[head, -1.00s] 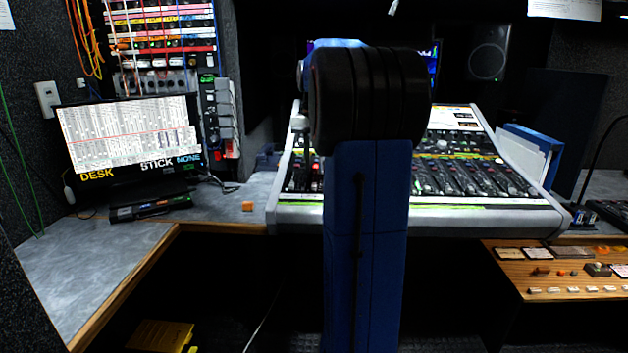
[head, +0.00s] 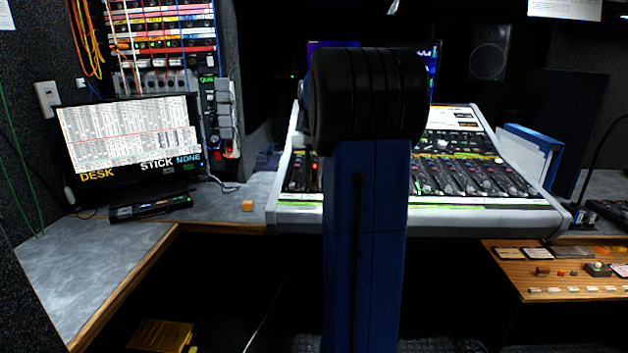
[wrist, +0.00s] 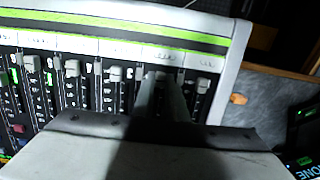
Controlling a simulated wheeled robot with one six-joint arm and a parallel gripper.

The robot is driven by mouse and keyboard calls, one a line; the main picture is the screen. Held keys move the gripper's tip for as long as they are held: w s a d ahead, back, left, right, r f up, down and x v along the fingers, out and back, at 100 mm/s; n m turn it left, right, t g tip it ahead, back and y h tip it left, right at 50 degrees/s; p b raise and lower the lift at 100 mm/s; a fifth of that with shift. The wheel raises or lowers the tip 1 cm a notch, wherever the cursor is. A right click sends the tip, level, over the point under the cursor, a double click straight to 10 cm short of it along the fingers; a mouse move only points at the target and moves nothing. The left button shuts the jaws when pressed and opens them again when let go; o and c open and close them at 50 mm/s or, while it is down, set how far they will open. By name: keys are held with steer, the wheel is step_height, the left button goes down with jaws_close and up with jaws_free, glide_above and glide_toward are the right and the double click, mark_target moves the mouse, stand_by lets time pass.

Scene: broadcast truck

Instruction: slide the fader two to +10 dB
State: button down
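The mixing console (head: 420,213) stands beyond my arm in the head view, which hides part of its left fader area. The wrist view shows the console's front edge at the top and a row of faders. The rightmost fader (wrist: 204,84) there has a pale cap near its slot's upper end. Fader two, second from the right, is at my gripper (wrist: 161,82); its cap is mostly hidden by the fingers and shadow. The fingertips are at that cap, but I cannot tell whether they grip it. My gripper is hidden in the head view.
A small orange block (head: 247,206) lies on the grey desk left of the console. A monitor (head: 130,140) stands further left. Blue binders (head: 535,150) stand right of the console. Neighbouring fader caps (wrist: 115,74) sit close beside my fingers.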

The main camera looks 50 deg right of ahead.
steer(key=w+d, duration=0.2)
steer(key=w+d+r, duration=0.1)
steer(key=w+d, duration=0.1)
steer(key=d, duration=0.1)
steer(key=w+d, duration=0.2)
steer(key=d, duration=0.1)
steer(key=shift+w+r, duration=0.25)
steer(key=shift+w, duration=0.15)
steer(key=shift+w+d+r, duration=0.15)
steer(key=shift+w+d, duration=0.05)
steer(key=c, duration=2)
jaws_free()
steer(key=shift+c, duration=0.2)
step_height(320, 180, up, 17)
steer(key=shift+r, duration=0.15)
